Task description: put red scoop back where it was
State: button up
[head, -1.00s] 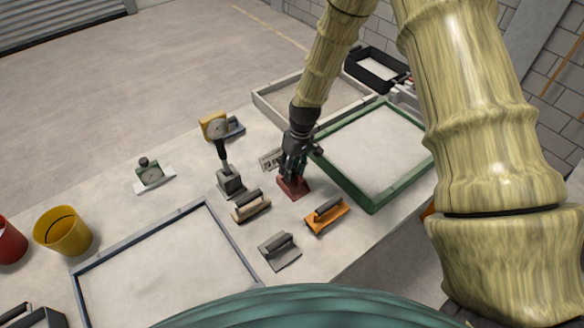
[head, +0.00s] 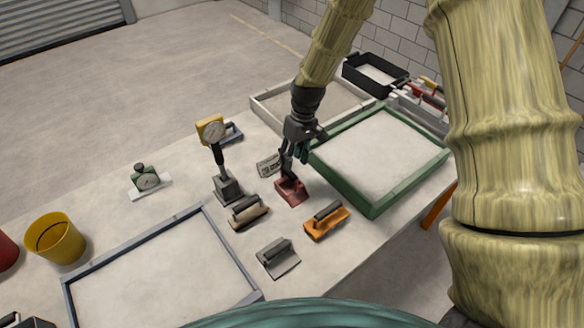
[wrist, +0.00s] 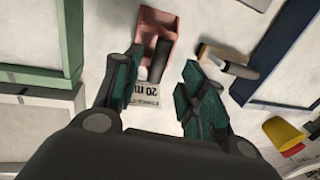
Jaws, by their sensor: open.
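The red scoop (head: 291,192) lies on the table between the green-framed tray and the wooden-handled float. In the wrist view the scoop (wrist: 152,24) shows beyond my fingertips, with its dark handle (wrist: 160,60) pointing toward the gap between them. My gripper (head: 290,163) is open just above the handle end of the scoop. In the wrist view my gripper (wrist: 160,80) has its two teal-padded fingers apart, with nothing clamped between them. A printed card (wrist: 158,94) lies flat beneath the fingers.
The green-framed tray (head: 374,210) stands right of my gripper. An orange float (head: 326,221), a wooden-handled float (head: 249,213) and a grey float (head: 278,258) lie nearby. A yellow dial gauge on a stand (head: 228,187) is to the left. A blue-framed tray (head: 238,262) is at front left.

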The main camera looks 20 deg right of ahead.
jog(key=shift+w+d+r+b, duration=0.15)
jog(key=shift+r+b, duration=0.1)
jog(key=shift+r, duration=0.65)
jog(key=shift+s+d+r+b, duration=0.1)
jog(key=shift+d+r+b, duration=0.15)
jog(key=shift+r, duration=0.65)
jog(key=shift+w+d+r+b, duration=0.1)
jog(key=shift+r+b, duration=0.2)
jog(key=shift+r, duration=0.6)
